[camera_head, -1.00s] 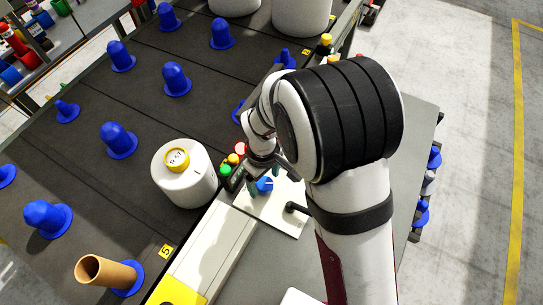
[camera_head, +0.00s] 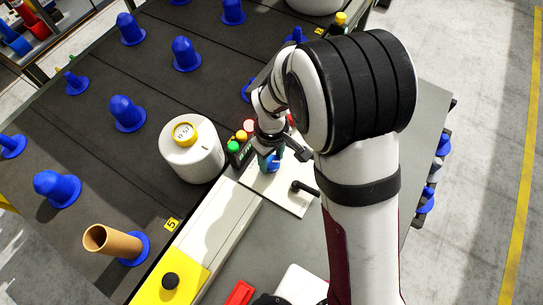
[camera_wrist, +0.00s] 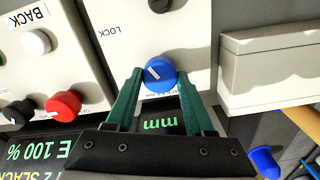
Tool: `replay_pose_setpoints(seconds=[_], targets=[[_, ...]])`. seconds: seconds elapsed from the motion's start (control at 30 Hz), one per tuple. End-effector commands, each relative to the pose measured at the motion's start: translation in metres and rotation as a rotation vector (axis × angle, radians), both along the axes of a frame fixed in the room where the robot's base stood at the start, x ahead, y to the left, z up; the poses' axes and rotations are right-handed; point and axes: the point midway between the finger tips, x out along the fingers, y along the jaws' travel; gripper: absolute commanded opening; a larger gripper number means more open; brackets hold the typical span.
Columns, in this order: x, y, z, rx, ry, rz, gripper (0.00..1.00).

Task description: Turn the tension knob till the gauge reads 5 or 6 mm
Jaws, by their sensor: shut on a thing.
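The blue tension knob (camera_wrist: 160,74) shows in the wrist view with a white pointer line slanting up to the left. My gripper (camera_wrist: 160,80) is shut on it, with one green finger on each side. The gauge display (camera_wrist: 163,123) lies just below the knob in that view. Its green letters "mm" show, but no number can be read, as my gripper covers part of it. In the head view the knob (camera_head: 271,163) sits on the white panel (camera_head: 286,205), with my gripper (camera_head: 272,156) over it.
A white yarn bobbin (camera_head: 192,160) stands left of the panel, and blue pegs (camera_head: 128,115) stand on the dark surface.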

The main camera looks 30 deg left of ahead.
Motion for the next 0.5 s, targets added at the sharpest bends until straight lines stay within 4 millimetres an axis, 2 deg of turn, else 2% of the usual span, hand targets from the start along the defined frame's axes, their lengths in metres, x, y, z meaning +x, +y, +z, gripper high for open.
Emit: replay_pose_setpoints(seconds=[0.27,0.5], targets=[[-0.0004,-0.0001,0.0004,-0.003,0.001,-0.133,0.00],[-0.0005,-0.0003,0.0004,-0.003,0.002,-0.348,0.00]])
